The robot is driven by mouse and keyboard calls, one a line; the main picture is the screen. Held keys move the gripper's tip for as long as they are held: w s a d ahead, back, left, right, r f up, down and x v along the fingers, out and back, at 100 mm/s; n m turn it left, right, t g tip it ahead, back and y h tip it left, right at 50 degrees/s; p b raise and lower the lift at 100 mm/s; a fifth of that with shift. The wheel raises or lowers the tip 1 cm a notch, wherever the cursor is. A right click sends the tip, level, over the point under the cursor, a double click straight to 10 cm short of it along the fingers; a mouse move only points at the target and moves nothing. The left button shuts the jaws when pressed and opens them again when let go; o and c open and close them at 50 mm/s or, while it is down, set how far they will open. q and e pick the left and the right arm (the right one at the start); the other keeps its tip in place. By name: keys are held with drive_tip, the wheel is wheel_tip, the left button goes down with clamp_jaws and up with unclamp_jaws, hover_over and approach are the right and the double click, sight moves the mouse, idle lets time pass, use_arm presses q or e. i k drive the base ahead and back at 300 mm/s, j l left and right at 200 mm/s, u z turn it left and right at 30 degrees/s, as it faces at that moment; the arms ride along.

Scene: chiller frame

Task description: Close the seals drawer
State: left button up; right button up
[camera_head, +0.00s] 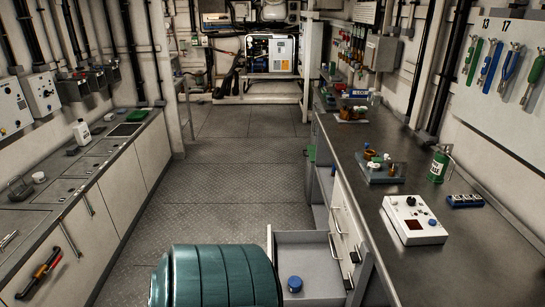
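An open drawer (308,253) sticks out from the right-hand cabinet into the aisle, at the bottom middle of the head view. It is grey inside and holds a small round blue item (295,284). No label for seals can be read on it. Its front panel is seen only edge-on, and its lower part is cut off by the frame. Neither of my grippers is in view.
A large ribbed teal cylinder (215,275) fills the bottom middle, just left of the drawer. The aisle floor (225,165) beyond is clear. The right worktop (465,262) holds a control box (413,219) and a green canister (438,166). Cabinets (98,222) line the left.

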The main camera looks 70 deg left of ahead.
sight(305, 254)
drive_tip(key=k+j+u, duration=0.15)
drive_tip(key=u, duration=0.3)
drive_tip(key=k+j+u, duration=0.1)
drive_tip(key=u, duration=0.3)
drive_tip(key=j+u, duration=0.3)
drive_tip(key=u, duration=0.15)
drive_tip(key=k+j+u, duration=0.1)
drive_tip(key=j+u, duration=0.15)
drive_tip(key=u, duration=0.15)
